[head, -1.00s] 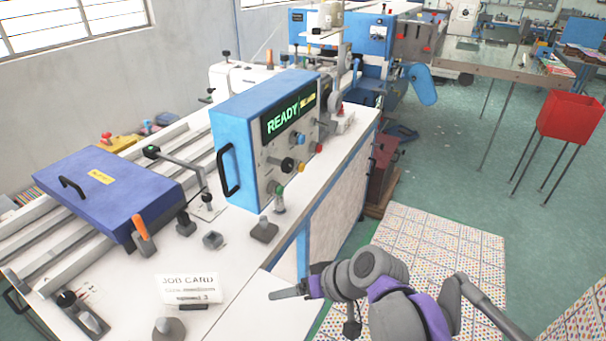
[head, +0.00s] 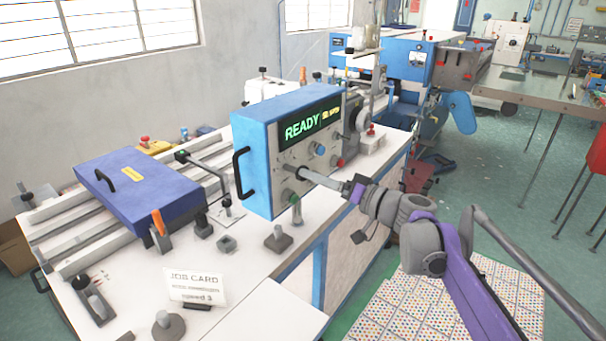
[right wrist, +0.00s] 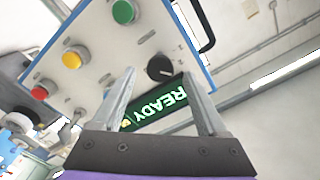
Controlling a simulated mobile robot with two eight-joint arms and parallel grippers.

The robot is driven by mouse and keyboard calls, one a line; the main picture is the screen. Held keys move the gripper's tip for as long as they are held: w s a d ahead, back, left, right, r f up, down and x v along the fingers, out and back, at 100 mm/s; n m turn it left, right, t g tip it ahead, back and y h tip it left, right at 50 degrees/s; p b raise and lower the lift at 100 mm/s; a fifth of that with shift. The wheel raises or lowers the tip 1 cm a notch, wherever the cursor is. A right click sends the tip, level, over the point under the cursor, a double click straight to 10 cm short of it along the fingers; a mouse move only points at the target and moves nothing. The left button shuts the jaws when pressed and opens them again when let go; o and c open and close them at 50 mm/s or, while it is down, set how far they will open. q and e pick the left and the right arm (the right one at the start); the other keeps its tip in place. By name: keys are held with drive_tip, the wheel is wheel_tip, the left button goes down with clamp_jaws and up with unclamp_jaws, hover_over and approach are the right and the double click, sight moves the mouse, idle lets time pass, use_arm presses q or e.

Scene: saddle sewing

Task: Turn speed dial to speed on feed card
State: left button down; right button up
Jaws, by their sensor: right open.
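The blue control box (head: 262,165) with its grey front panel and green READY display (head: 302,129) stands on the white bench. The black speed dial (right wrist: 160,68) shows in the right wrist view, between my open fingertips in the picture, beside the display. My right gripper (head: 305,172) reaches the panel from the right in the head view and covers the dial there. My right gripper (right wrist: 159,72) is open; I cannot tell whether it touches the dial. The job card (head: 196,286), reading "speed 3", stands at the bench front. My left gripper is not in view.
A blue button (head: 320,149) and a red button (head: 340,162) are on the panel near my gripper. A black handle (head: 242,174) is on the box's left side. A purple-blue lidded box (head: 140,190) and several small bench fittings lie left of it.

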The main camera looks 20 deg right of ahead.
sight(303, 180)
drive_tip(key=shift+x, duration=2.15)
drive_tip(key=shift+c, duration=0.3)
clamp_jaws()
